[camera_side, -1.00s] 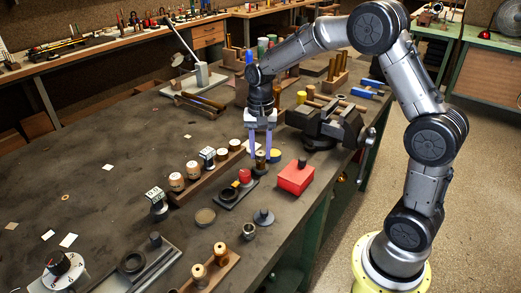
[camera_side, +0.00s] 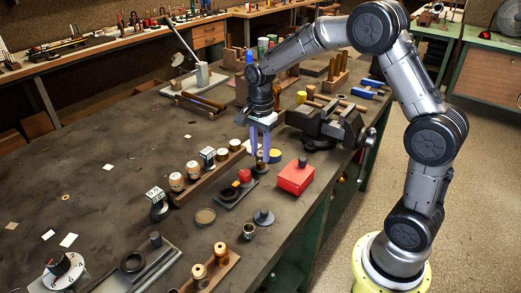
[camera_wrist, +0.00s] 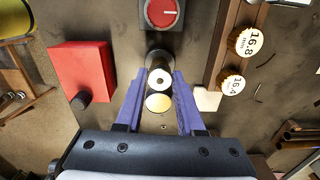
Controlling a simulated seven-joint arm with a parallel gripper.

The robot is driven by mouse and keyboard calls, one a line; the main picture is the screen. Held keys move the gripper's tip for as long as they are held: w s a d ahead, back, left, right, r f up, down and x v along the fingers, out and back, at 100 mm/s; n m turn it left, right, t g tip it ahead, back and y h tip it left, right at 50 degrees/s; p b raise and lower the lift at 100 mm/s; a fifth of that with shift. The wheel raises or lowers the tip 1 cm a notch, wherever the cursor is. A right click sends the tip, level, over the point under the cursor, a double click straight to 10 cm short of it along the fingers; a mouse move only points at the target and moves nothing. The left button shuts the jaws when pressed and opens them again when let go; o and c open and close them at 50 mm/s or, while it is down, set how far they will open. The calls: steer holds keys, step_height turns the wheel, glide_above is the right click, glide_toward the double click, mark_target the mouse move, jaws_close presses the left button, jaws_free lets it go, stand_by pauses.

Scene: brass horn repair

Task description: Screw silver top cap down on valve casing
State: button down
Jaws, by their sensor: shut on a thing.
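My gripper (camera_side: 260,158) points straight down over the bench, with its two purple fingers low around a small upright piece. It also shows in the wrist view (camera_wrist: 159,84), where the fingers close in on the silver top cap (camera_wrist: 159,78), a pale ring with a dark centre hole. A shiny cylinder, seemingly the valve casing (camera_wrist: 158,58), shows just beyond the cap. The fingers hide much of both in the side view. I cannot tell whether the cap sits level on the casing. A pale yellow disc (camera_wrist: 158,102) shows between the fingers, nearer the palm.
A red box (camera_side: 296,177) stands right of the gripper, and a red button on a dark base (camera_side: 244,177) is in front. A wooden rack with labelled cylinders (camera_side: 191,180) lies to the left. A vise (camera_side: 322,124) stands behind. The bench at far left is mostly clear.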

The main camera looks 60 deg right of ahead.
steer(key=shift+c, duration=0.6)
jaws_free()
steer(key=shift+r, duration=0.1)
steer(key=shift+r, duration=3.4)
